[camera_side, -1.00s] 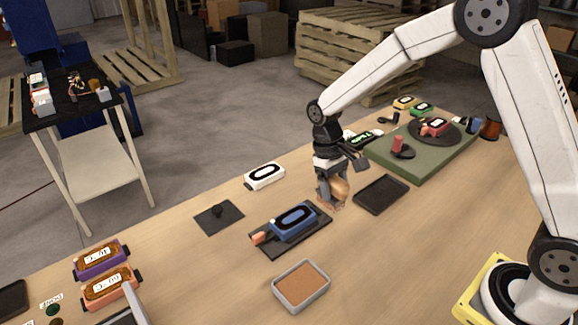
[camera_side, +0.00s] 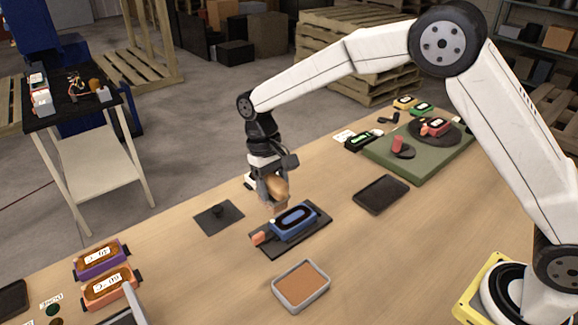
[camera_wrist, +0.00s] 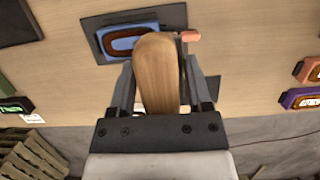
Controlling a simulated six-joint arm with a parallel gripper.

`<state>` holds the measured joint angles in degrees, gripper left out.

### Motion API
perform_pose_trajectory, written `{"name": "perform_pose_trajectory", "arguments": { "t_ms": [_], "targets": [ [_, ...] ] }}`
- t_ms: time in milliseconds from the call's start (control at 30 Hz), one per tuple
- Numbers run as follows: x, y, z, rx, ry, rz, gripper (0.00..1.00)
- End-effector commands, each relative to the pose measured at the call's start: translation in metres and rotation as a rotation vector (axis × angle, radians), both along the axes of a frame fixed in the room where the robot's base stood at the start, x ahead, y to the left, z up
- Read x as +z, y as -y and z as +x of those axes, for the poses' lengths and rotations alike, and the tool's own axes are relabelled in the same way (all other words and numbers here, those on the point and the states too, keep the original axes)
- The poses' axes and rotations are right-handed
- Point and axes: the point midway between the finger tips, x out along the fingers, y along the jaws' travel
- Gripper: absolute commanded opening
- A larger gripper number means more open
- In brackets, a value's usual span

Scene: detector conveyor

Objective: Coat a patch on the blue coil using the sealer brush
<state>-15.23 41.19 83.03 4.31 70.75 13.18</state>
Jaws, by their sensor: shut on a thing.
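The blue coil (camera_side: 295,218) lies in a dark holder tray (camera_side: 318,232) on the wooden table, with an orange piece (camera_side: 258,238) at its left end. My gripper (camera_side: 272,190) is above the table just behind and left of the coil, shut on the wooden handle of the sealer brush (camera_side: 277,188). The brush's lower end is above the coil's far left side; I cannot tell whether it touches. In the wrist view the brush handle (camera_wrist: 157,75) sits between the fingers and hides part of the blue coil (camera_wrist: 118,40). The bristles are hidden there.
A grey tray with brown contents (camera_side: 301,268) stands in front of the coil. Purple (camera_side: 101,256) and orange (camera_side: 110,286) coils stand front left. A green mat (camera_side: 420,160) lies back right.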

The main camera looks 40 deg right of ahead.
Motion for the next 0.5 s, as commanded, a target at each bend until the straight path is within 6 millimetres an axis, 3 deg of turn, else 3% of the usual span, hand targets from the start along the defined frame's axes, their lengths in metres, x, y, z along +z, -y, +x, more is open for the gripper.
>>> {"name": "perform_pose_trajectory", "arguments": {
  "t_ms": [500],
  "targets": [
    [-0.042, 0.001, 0.0, 0.0, -0.002, 0.0, 0.17]
  ]
}}
